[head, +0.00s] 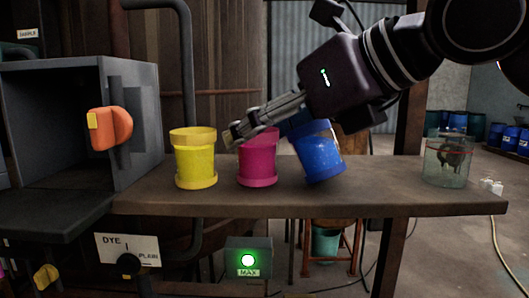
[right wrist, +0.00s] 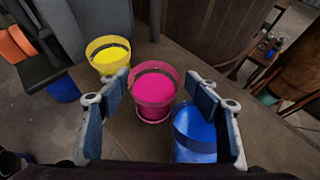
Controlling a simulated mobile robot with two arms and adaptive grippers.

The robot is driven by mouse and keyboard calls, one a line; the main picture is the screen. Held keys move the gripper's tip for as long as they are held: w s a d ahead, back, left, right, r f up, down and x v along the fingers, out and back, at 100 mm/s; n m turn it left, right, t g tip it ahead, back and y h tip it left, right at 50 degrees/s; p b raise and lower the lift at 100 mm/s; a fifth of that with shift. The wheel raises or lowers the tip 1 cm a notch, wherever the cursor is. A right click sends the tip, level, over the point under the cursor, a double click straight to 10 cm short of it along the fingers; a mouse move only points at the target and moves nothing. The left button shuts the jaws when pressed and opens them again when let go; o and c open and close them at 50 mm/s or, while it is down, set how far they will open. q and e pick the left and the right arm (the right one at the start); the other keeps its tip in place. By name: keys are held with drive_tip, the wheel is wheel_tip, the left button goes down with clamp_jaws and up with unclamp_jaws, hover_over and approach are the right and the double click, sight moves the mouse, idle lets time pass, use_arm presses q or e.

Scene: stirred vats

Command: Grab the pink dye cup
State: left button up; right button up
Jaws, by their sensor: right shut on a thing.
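The pink dye cup (head: 258,165) stands upright on the workbench between the yellow cup (head: 195,160) and the blue cup (head: 320,155). My right gripper (head: 238,132) reaches in from the right at the pink cup's rim. In the right wrist view the pink cup (right wrist: 153,92) sits between the two fingers of the gripper (right wrist: 158,80), which is shut on it with the fingers well apart. The exact contact is hard to see. The blue cup is tilted under my right arm; in the right wrist view it (right wrist: 195,135) lies against the right finger. My left gripper is not in view.
A grey metal box (head: 85,120) with an orange handle (head: 110,128) stands left of the cups. A clear jar (head: 446,160) stands at the bench's right end. The bench (head: 385,180) is bare between the blue cup and the jar.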

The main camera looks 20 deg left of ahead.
drive_tip(key=shift+f, duration=0.25)
drive_tip(key=c, duration=0.5)
drive_tip(key=shift+c, duration=2.5)
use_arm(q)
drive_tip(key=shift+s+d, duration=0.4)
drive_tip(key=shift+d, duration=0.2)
use_arm(e)
drive_tip(key=shift+r, duration=0.25)
drive_tip(key=shift+c, duration=0.3)
